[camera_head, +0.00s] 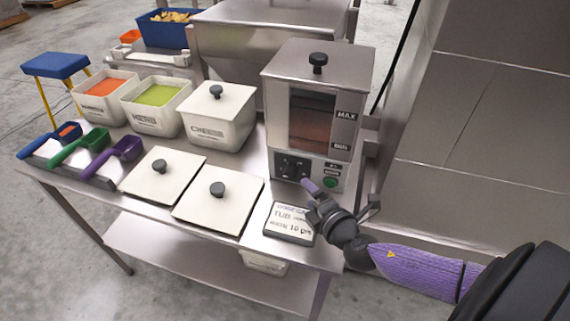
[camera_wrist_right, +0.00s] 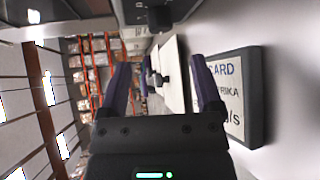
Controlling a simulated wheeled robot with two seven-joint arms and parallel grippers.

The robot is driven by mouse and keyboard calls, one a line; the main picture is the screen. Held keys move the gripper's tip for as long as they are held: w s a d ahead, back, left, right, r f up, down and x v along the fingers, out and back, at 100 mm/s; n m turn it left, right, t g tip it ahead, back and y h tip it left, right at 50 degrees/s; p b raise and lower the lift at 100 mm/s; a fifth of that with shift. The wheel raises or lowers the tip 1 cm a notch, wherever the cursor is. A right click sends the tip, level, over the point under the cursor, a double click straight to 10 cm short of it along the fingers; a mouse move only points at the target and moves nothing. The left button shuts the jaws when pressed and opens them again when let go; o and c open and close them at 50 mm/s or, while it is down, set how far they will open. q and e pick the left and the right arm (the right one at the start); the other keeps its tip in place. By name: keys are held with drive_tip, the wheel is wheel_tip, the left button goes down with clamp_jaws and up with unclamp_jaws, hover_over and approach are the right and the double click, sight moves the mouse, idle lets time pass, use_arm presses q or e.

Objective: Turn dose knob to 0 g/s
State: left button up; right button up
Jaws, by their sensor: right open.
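The dose knob (camera_head: 292,167) is a dark round knob on a black panel, low on the front of the metal dispenser (camera_head: 331,167). Its pointer and dial marks are too small to read. My right gripper (camera_head: 341,194) is open and empty, just in front of the dispenser and to the lower right of the knob, apart from it. In the right wrist view the open purple fingers of the gripper (camera_wrist_right: 162,68) point forward, and a dark knob (camera_wrist_right: 160,16) shows at the top edge beyond them. My left gripper is not in view.
A tilted card (camera_head: 289,223) stands on the steel table close by the right gripper; it also shows in the wrist view (camera_wrist_right: 252,97). A green button (camera_head: 331,182) sits right of the knob.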

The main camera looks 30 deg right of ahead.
sight(293, 176)
drive_tip(key=b+x, duration=0.1)
drive_tip(key=x, duration=0.6)
drive_tip(key=shift+f+b, duration=0.15)
drive_tip(key=shift+b, duration=0.2)
drive_tip(key=shift+w, duration=0.5)
drive_tip(key=shift+c, duration=1.4)
clamp_jaws()
drive_tip(key=r+n+g+p, duration=0.1)
drive_tip(key=p, duration=0.3)
drive_tip(key=shift+f+g+p, duration=0.15)
drive_tip(key=shift+g+p, duration=0.15)
drive_tip(key=shift+p, duration=0.1)
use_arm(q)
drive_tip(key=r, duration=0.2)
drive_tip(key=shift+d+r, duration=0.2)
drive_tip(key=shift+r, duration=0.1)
use_arm(e)
drive_tip(key=shift+f, duration=0.25)
